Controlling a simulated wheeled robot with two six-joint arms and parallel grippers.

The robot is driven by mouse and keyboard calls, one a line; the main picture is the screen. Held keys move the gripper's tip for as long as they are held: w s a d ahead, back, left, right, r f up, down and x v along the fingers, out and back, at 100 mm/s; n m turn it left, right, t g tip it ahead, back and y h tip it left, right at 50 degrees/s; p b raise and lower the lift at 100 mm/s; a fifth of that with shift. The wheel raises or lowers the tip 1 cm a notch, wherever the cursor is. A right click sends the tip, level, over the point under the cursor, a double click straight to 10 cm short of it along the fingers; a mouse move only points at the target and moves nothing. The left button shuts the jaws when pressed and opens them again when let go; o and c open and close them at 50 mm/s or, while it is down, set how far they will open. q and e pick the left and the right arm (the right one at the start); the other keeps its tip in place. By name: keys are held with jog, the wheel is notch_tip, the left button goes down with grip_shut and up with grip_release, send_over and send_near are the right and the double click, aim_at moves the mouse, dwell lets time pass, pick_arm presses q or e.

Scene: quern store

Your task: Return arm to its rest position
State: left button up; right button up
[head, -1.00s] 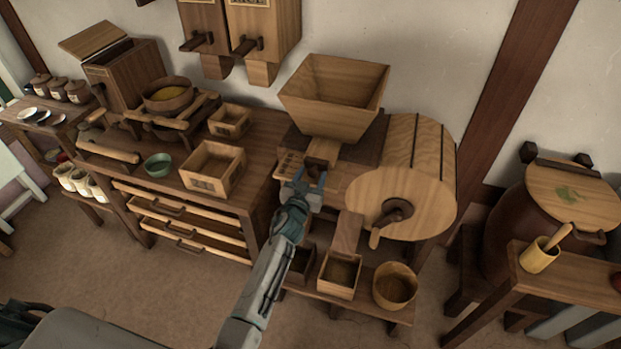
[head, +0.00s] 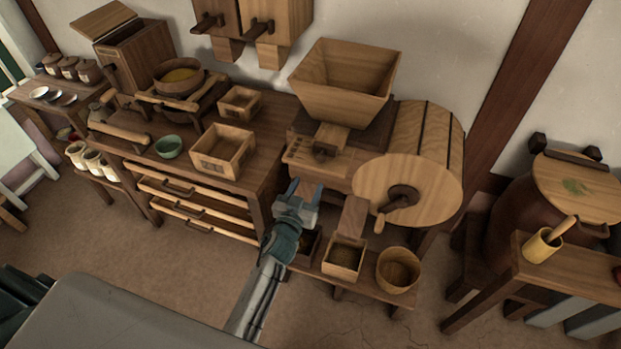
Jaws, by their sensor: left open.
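My left gripper (head: 306,190) is in the middle of the head view, with its two fingers apart and nothing between them. It is in front of the wooden mill (head: 410,190), below and apart from the small dark knob (head: 325,151) under the hopper (head: 343,82). My left arm comes up from the bottom of the picture. My right gripper does not show.
A low bench with a square wooden box (head: 344,258) and a round tub (head: 397,270) stands below the mill. On the left, a worktable holds an open box (head: 222,150) and a green bowl (head: 168,146); its drawers (head: 190,208) stand partly out. The floor in front is bare.

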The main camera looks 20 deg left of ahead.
pick_arm(q)
jog(key=shift+s, duration=0.1)
dwell(0.4)
jog(key=s+a+f+g, duration=0.25)
jog(key=s+f, duration=0.35)
jog(key=f, duration=0.5)
jog(key=s+a+f+g+y+b, duration=0.1)
jog(key=s+f+g, duration=0.3)
jog(key=f, duration=0.7)
jog(key=s+a+f+g, duration=0.1)
jog(key=s+f+g, duration=0.1)
jog(key=s+f, duration=0.7)
jog(key=s+a+f+g, duration=0.2)
jog(key=s+f, duration=0.4)
jog(key=s, duration=0.5)
jog(key=s+a+f+g+b, duration=0.1)
jog(key=s+a+f+g, duration=0.2)
jog(key=s+f, duration=0.4)
jog(key=s+a+f+g, duration=0.2)
jog(key=s+f, duration=0.5)
jog(key=s, duration=0.8)
jog(key=shift+a+f+g+b, duration=0.15)
jog(key=shift+f+g+b, duration=0.15)
jog(key=shift+g, duration=0.35)
